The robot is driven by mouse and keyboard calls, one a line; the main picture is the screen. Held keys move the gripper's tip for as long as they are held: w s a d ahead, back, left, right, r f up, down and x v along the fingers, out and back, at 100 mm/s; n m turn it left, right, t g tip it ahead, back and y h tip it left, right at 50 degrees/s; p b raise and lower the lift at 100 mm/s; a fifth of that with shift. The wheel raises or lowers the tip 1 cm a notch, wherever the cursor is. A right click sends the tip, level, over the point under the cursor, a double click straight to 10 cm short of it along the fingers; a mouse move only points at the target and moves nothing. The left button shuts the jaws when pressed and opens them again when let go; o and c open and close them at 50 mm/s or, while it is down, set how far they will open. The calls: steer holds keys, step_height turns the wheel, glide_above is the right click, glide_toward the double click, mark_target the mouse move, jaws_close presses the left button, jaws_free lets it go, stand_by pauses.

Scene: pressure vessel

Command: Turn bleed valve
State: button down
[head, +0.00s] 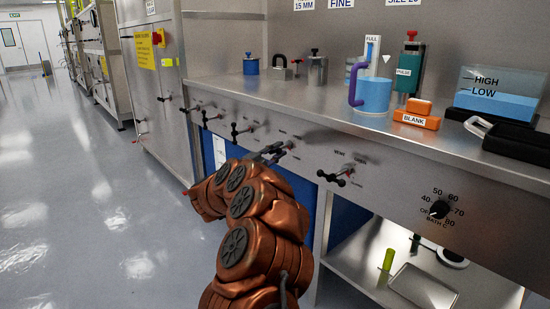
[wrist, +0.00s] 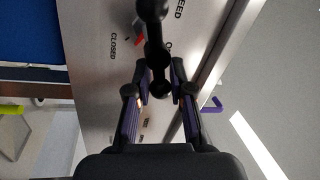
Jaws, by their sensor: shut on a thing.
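A black valve handle (wrist: 154,45) with rounded knobs stands out from the steel front panel in the wrist view. Rotated labels beside it read "CLOSED" and a partly cut-off "...EED". A small red mark (wrist: 138,40) shows just left of the handle. My gripper (wrist: 158,91) is shut on the near end of this handle, with one finger on each side. In the head view my gripper (head: 272,152) is at the panel, beyond my copper-coloured arm, and largely covers the valve there.
Similar black valve handles line the panel, one to the right (head: 338,177) and one to the left (head: 242,128). A black dial (head: 439,209) is farther right. The bench top (head: 325,103) above carries a blue mug (head: 373,96), an orange block (head: 417,118) and a clear tank (head: 500,95). Floor at left is clear.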

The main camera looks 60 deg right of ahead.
steer(key=shift+s+f+m+g+b, duration=0.1)
steer(key=shift+f+m+g+b, duration=0.2)
steer(key=shift+m+b, duration=0.45)
steer(key=shift+f+m+g+b, duration=0.2)
steer(key=shift+f+m+b, duration=0.15)
steer(key=shift+m, duration=0.8)
steer(key=shift+r, duration=0.1)
steer(key=c, duration=1.2)
jaws_free()
steer(key=shift+v, duration=6)
steer(key=shift+r, duration=0.2)
